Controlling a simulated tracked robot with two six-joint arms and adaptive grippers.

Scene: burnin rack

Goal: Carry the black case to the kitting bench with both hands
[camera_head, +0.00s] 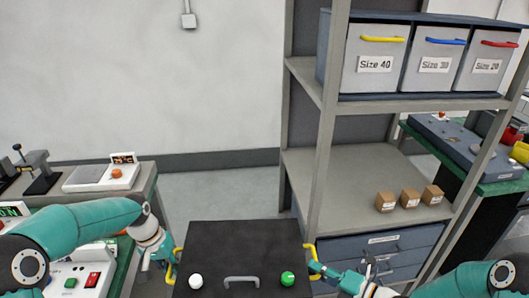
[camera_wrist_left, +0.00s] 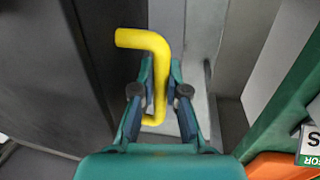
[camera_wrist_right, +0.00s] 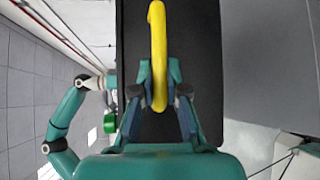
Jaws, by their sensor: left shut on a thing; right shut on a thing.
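The black case (camera_head: 245,246) is at the bottom middle of the head view, with a yellow handle on each side, a grey handle in front, and a white and a green knob on top. My left gripper (camera_head: 168,262) is shut on the left yellow handle, which also shows between its fingers in the left wrist view (camera_wrist_left: 158,75). My right gripper (camera_head: 318,270) is shut on the right yellow handle, which also shows in the right wrist view (camera_wrist_right: 158,50). The case looks about level. Its underside is hidden. I cannot make out a kitting bench for certain.
A grey rack (camera_head: 325,160) stands right of the case, with labelled bins (camera_head: 375,82) above and small brown boxes (camera_head: 410,198) on a shelf. A bench (camera_head: 60,208) with devices is at the left. A green-topped bench (camera_head: 490,187) is at the far right. Open floor (camera_head: 210,205) lies behind the case.

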